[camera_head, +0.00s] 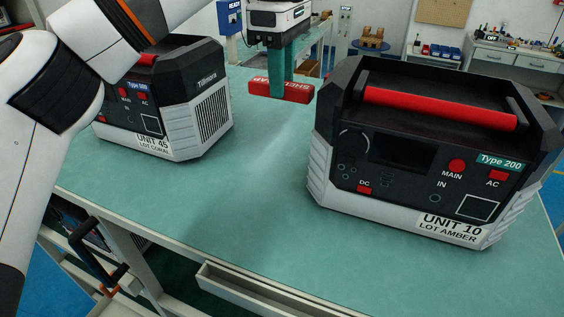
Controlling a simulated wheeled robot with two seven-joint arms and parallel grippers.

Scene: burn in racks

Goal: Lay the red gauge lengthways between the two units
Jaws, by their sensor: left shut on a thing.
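The red gauge (281,92) is a short red bar with white lettering that reads upside down. My left gripper (281,74) points down with teal fingers shut on it. The gauge appears held above the teal bench top, between the two units and toward the back; its exact height is hard to tell. Unit 45 (180,118), lot coral, stands on the left, partly hidden by my left arm. Unit 10 (410,160), lot amber, stands on the right with a red carry handle. My right gripper is out of view.
The teal bench top (255,190) is clear between and in front of the units. An open drawer (265,298) shows below the front edge. Behind are a blue box (229,17) marked READY, a brown wooden item (372,38) and a side bench (515,62) with parts.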

